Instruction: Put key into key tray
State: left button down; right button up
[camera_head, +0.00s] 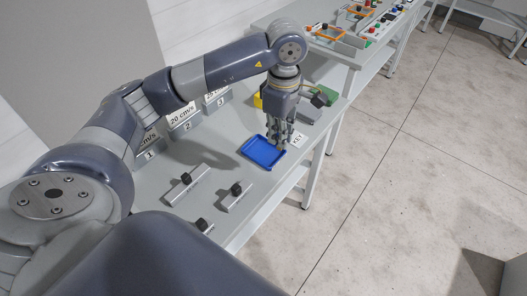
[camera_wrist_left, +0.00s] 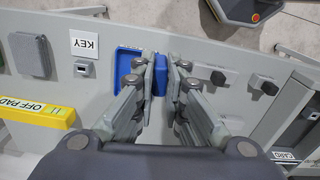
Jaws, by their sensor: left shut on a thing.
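The blue key tray (camera_head: 262,153) lies on the grey table. In the left wrist view the tray (camera_wrist_left: 127,66) shows behind and between the fingers. My left gripper (camera_head: 277,145) points down at the tray's right end, and its fingertips also show in the wrist view (camera_wrist_left: 155,64). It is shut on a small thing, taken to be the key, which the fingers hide. I cannot tell whether the fingertips touch the tray. My right gripper is not in view.
A KEY label (camera_wrist_left: 85,45) lies beside a small socket (camera_wrist_left: 84,68). Small black-knobbed blocks (camera_head: 186,180) stand in front of the tray. A yellow OFF PAD bar (camera_wrist_left: 38,108), a grey pad (camera_wrist_left: 30,54) and a green block (camera_head: 326,95) are nearby.

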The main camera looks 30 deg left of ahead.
pick_arm(q)
jog(key=w+a+n, duration=0.3)
jog(key=a+n, duration=0.1)
jog(key=n, duration=0.4)
jog(key=n+p, duration=0.3)
jog(key=n, duration=0.6)
send_over(264, 153)
notch_tip(264, 153, down, 7)
notch_tip(264, 153, down, 4)
jog(key=shift+s+f+p, duration=0.1)
jog(key=shift+f+p, duration=0.15)
jog(key=shift+p, duration=0.3)
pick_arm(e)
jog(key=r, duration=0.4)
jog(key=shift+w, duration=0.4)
pick_arm(q)
jog(key=shift+f, duration=0.15)
jog(key=shift+f, duration=0.15)
jog(key=c, duration=1.7)
grip_release()
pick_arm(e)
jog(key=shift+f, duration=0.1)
pick_arm(q)
jog(key=shift+o, duration=0.2)
jog(key=shift+r, duration=0.2)
